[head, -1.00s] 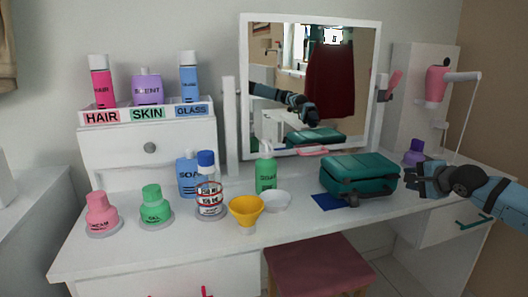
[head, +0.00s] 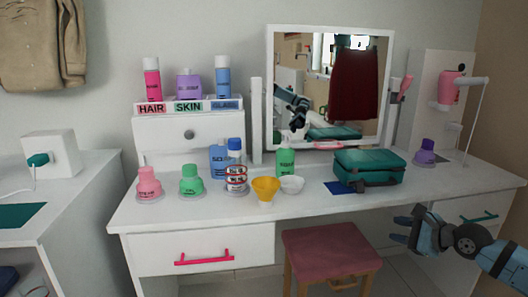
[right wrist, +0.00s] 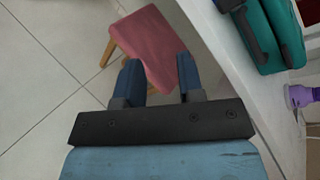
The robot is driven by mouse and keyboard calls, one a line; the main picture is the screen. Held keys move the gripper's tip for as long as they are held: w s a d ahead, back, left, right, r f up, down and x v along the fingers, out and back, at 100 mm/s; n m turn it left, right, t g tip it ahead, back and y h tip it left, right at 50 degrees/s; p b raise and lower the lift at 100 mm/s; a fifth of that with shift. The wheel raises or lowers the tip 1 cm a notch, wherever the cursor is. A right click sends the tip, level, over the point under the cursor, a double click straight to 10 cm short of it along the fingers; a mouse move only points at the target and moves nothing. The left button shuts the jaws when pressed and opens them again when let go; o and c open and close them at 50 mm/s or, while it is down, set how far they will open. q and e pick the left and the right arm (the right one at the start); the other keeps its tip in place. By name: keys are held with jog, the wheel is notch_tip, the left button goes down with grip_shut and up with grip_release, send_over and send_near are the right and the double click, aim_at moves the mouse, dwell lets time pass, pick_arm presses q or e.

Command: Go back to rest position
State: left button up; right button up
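My right gripper (head: 402,229) is in front of the vanity table (head: 215,212), below the level of its top at the right. In the right wrist view its two fingers (right wrist: 158,78) are apart with nothing between them, and the pink stool and tiled floor lie beyond. My left gripper does not show directly in the head view. A blue robot arm shows in the mirror (head: 330,95); I cannot tell which arm it is.
The pink stool (head: 325,249) is in front. A white side cabinet (head: 75,195) stands at the left. Bare floor shows beside the stool.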

jog(key=s+a+m+t+y+p, duration=0.1)
jog(key=s+a+m+y, duration=0.3)
jog(key=s+a+m, duration=0.7)
jog(key=s+a+m+t+y+p, duration=0.1)
jog(key=s+a+m+y, duration=0.4)
jog(key=a+m, duration=0.6)
jog(key=s+a+r+m+t+h+p, duration=0.1)
jog(key=s+a+r+m+t+h, duration=0.2)
jog(key=s+m, duration=0.7)
jog(key=s+a+r+m+t+h+p, duration=0.1)
jog(key=s+a+m+h+p, duration=0.2)
jog(key=m, duration=1.4)
pick_arm(q)
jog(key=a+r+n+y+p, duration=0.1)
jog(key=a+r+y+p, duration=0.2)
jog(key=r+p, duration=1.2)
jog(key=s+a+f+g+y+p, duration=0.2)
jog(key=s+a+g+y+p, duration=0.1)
jog(key=p, duration=1.8)
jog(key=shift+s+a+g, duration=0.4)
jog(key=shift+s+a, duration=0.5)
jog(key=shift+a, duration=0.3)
pick_arm(e)
jog(key=s+d+r+g+h, duration=0.4)
jog(key=d+r+g+h, duration=0.2)
jog(key=d+h, duration=0.1)
jog(key=shift+d+r+g, duration=0.15)
jog(key=shift+d+g, duration=0.25)
jog(key=shift+d, duration=0.15)
